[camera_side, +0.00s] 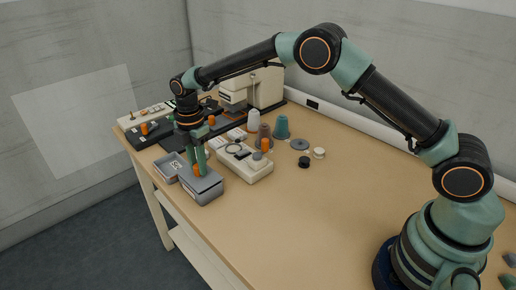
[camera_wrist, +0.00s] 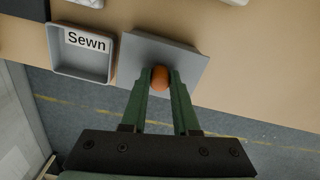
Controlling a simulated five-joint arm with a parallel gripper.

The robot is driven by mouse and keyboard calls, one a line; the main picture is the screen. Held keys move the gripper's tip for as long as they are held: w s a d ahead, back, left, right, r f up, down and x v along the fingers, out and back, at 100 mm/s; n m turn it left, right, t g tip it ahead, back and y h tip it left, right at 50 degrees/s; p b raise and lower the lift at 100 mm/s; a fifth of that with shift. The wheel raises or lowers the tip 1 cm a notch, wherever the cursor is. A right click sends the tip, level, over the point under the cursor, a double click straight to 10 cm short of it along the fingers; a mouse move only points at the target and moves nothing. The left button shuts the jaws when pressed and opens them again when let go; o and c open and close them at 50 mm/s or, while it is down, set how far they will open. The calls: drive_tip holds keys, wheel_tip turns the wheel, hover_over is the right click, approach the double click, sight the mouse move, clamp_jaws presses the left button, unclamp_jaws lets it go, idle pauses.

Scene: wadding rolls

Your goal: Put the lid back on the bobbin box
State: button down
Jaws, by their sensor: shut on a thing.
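My gripper (camera_side: 199,169) points down at the table's front left edge, its green fingers shut on the orange knob (camera_wrist: 160,78) of the grey lid (camera_wrist: 190,62). In the side view the lid (camera_side: 212,183) is over the grey bobbin box (camera_side: 204,197), roughly level. I cannot tell whether it rests fully on the rim or sits slightly above it. In the wrist view the lid hides the box and its inside.
A grey open tray marked "Sewn" (camera_wrist: 80,70) stands just left of the lid. A cream device (camera_side: 255,172), thread cones (camera_side: 281,127), bobbins (camera_side: 304,162) and a sewing machine (camera_side: 262,88) stand behind. The table's front edge is close. The table's middle right is clear.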

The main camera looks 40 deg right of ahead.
idle(0.4)
drive_tip(key=c, duration=0.6)
unclamp_jaws()
drive_tip(key=shift+o, duration=0.4)
drive_tip(key=o, duration=0.4)
drive_tip(key=shift+r, duration=3.5)
